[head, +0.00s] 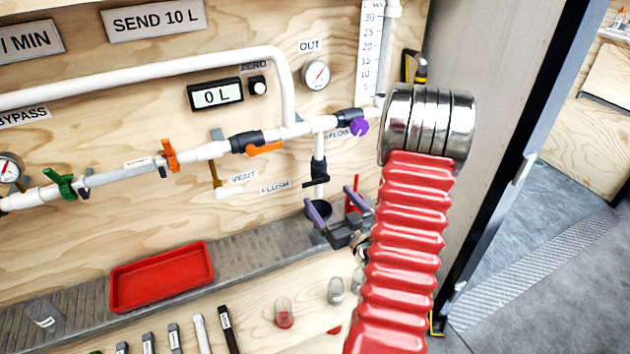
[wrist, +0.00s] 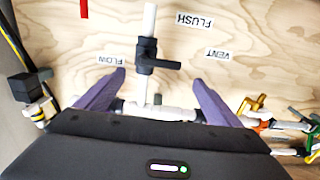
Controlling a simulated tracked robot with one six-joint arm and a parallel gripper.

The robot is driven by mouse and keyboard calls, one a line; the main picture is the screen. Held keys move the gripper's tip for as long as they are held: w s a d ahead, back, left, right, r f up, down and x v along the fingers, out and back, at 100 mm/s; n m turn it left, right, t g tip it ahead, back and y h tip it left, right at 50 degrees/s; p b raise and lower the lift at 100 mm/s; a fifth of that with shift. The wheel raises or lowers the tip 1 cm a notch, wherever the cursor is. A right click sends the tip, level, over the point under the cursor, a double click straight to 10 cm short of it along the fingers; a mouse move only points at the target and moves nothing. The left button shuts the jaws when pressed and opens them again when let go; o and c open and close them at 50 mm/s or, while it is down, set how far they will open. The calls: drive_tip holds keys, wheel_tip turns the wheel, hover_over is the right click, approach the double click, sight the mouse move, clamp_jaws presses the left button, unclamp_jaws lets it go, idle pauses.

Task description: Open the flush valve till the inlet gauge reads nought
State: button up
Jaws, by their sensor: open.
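The black flush valve (head: 319,172) sits on a short vertical white pipe beside the FLUSH label (head: 275,186). Its black lever points sideways, across the pipe. In the wrist view, which is upside down, the flush valve (wrist: 147,58) lies ahead of and between the fingertips. My gripper (head: 340,204) is open and empty, its purple fingers below the valve in the head view; it also shows in the wrist view (wrist: 157,77). No contact with the lever is visible. A gauge (head: 10,167) is cut by the left edge; its name and reading cannot be made out.
The OUT gauge (head: 317,75) is above. A purple FLOW knob (head: 359,127), an orange handle (head: 265,149) and the VENT tap (head: 229,193) are close by. A red tray (head: 162,277) lies on the ledge. My red-sleeved arm hides part of the right side.

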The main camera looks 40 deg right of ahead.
sight(316, 181)
drive_tip(key=x, duration=0.9)
drive_tip(key=shift+w+d, duration=0.1)
drive_tip(key=shift+w, duration=0.3)
drive_tip(key=shift+c, duration=0.5)
drive_tip(key=c, duration=1.4)
